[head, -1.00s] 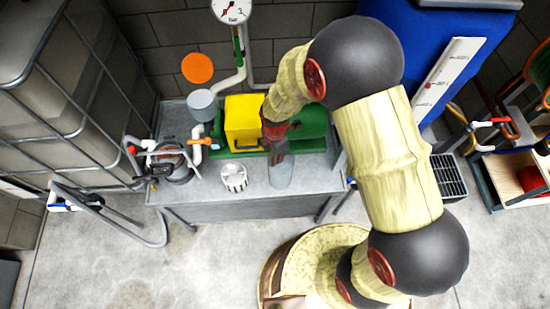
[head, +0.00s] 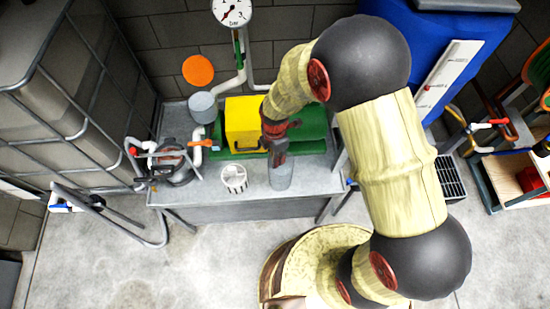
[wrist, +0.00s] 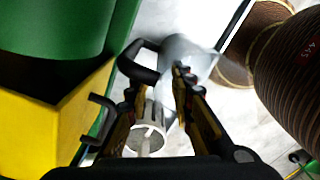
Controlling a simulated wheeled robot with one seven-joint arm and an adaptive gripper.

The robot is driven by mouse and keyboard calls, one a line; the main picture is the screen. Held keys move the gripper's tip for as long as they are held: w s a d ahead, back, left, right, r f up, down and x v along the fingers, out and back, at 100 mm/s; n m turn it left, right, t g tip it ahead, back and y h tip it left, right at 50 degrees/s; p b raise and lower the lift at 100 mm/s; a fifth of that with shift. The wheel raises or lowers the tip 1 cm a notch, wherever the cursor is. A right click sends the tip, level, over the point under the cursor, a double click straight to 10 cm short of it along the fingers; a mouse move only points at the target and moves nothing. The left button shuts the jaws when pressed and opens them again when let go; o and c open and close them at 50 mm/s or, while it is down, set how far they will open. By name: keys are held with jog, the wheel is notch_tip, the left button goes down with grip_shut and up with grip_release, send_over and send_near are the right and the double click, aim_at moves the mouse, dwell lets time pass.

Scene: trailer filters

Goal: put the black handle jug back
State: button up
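A grey, see-through jug (head: 281,176) stands near the front edge of the grey bench (head: 320,181). It also shows in the wrist view (wrist: 186,52), with its black handle (wrist: 138,64) toward the left. My gripper (head: 276,158) is just above and behind the jug in the head view. In the wrist view my gripper (wrist: 158,82) is open, its two fingers apart, with the handle just beyond the tips. The right finger overlaps part of the jug; I cannot tell whether it touches.
A white slotted basket (head: 234,179) stands left of the jug. Behind are a yellow box (head: 243,122), a green housing (head: 311,125) and a grey cup (head: 202,106). Pump and hoses (head: 172,160) fill the bench's left end. The floor in front is clear.

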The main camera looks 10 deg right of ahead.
notch_tip(320, 180, up, 10)
jog(key=p, duration=0.3)
dwell(0.5)
